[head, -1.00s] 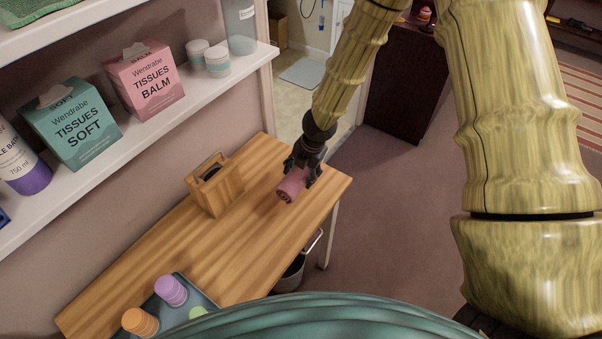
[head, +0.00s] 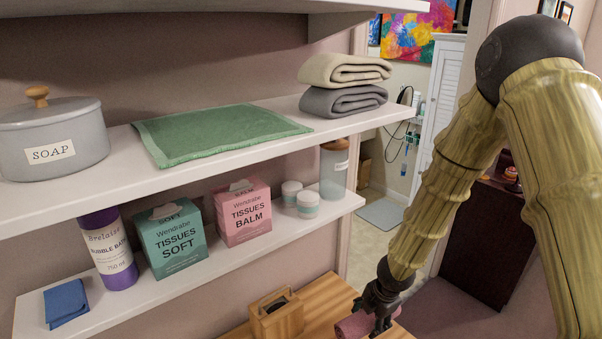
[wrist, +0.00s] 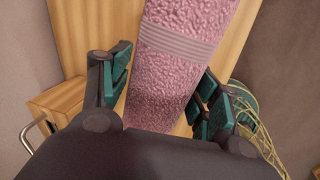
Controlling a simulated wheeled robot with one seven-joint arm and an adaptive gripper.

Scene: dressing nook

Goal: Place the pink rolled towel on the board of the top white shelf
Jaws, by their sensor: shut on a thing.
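My gripper (head: 376,308) is shut on the pink rolled towel (head: 354,325), low at the bottom of the head view by the wooden table. In the wrist view the textured towel (wrist: 185,45), with a paler band, lies between the teal-padded fingers of my gripper (wrist: 163,88). Whether the towel touches the table is unclear. A white shelf board (head: 225,160) above the tissue boxes carries a lidded soap pot (head: 50,140) at left, a flat green towel (head: 215,133) mid-board, and folded cream and grey towels (head: 343,85) at right. Another white board (head: 240,22) crosses above it; its top is hidden.
The lower shelf (head: 190,292) holds a blue cloth, a bubble bath bottle, two tissue boxes (head: 243,212) and jars. A wooden box (head: 276,318) stands on the table (head: 325,300) left of my gripper. On the middle board, a narrow bare strip runs along the front edge.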

